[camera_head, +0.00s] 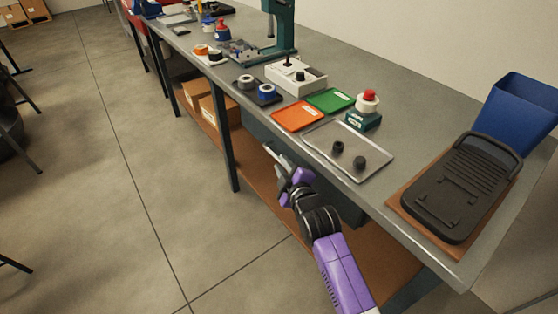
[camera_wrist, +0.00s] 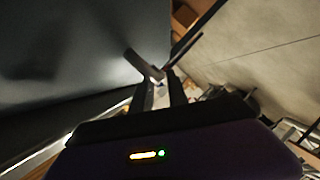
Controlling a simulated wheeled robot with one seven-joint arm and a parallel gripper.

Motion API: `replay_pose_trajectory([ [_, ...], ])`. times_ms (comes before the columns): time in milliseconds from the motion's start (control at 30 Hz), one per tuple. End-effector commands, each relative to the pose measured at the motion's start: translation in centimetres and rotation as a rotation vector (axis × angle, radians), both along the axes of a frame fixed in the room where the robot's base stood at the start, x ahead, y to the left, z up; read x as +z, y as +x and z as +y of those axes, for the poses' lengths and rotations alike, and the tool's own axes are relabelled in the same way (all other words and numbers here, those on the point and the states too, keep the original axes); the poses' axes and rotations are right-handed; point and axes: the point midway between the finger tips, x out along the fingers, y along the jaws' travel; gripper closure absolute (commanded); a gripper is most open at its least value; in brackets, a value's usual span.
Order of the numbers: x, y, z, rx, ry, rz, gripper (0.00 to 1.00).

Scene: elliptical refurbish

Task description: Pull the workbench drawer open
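The workbench (camera_head: 430,120) runs diagonally across the head view with a grey top. A dark teal drawer unit (camera_head: 262,132) hangs under its front edge, partly hidden by my arm. My gripper (camera_head: 284,167) is just in front of the drawer unit, below the tabletop edge.
A metal tray (camera_head: 375,175) with two dark knobs lies near the bench edge above my gripper. An orange tray (camera_head: 297,116), a green tray (camera_head: 330,100) and a blue bin (camera_head: 515,112) are on top. Cardboard boxes (camera_head: 215,115) sit on the lower shelf.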

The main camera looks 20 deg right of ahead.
Motion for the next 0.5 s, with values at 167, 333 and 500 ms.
replay_pose_trajectory([
  [167, -0.6, 2.4, 0.0, 0.001, 0.000, -0.001, 0.80],
  [333, -0.8, 3.4, 0.0, 0.001, -0.001, -0.001, 0.80],
  [500, -0.8, 3.6, 0.0, 0.001, 0.000, -0.001, 0.80],
])
